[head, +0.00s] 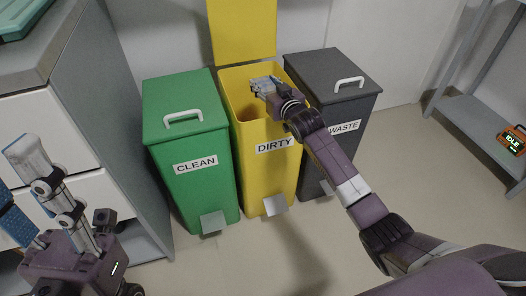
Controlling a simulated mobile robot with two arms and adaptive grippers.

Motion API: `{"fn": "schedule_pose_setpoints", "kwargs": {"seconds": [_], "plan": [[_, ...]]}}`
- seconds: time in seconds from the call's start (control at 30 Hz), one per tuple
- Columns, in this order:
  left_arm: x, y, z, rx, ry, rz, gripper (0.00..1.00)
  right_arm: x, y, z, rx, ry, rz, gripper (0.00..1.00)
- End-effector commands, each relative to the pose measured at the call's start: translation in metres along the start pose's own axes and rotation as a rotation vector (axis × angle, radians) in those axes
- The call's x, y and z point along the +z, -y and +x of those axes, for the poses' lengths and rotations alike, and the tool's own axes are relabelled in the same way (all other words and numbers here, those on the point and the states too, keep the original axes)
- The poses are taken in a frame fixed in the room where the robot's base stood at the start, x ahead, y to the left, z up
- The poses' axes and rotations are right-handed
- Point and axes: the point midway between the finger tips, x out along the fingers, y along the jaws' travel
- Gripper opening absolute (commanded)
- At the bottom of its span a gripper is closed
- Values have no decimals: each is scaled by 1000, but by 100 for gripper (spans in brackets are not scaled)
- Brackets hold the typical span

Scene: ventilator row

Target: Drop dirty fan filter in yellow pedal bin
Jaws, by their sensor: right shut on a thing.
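The yellow pedal bin (265,178), labelled DIRTY, stands in the middle of the head view with its lid (242,30) raised. My right gripper (262,84) is over its open mouth, near the back right of the opening. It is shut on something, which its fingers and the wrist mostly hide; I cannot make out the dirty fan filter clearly.
A closed green bin labelled CLEAN (188,140) stands left of the yellow bin. A closed dark grey bin labelled WASTE (340,105) stands right. A drawer cabinet (100,120) is at left, a shelf rack (470,115) at far right. Floor in front is clear.

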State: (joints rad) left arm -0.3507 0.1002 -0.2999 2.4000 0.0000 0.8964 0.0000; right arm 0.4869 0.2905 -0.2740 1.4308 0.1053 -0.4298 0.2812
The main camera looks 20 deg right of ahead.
Motion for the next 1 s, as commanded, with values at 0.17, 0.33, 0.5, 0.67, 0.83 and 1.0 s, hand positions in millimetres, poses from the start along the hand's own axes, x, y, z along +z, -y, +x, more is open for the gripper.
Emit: {"fn": "schedule_pose_setpoints", "kwargs": {"seconds": [0.17, 0.33, 0.5, 0.67, 0.83, 1.0], "plan": [[-1, 0, 0, 0, -6, 0, 40, 0, 0, 0, 0, -1, 0, 25], [-1, 0, 0, 0, -5, 0, 40, 0, 0, 0, 0, 0, 0, 47], [-1, 0, 0, 0, -4, -1, 40, 0, 0, 0, 0, 0, 0, 62], [-1, 0, 0, 0, -4, -1, 40, 0, 0, 0, 0, 0, 0, 62], [-1, 0, 0, 0, -5, 0, 40, 0, 0, -3, 0, 0, 0, 62], [-1, 0, 0, 0, -5, 0, 40, 1, 0, -19, 0, 0, 0, 62]]}}
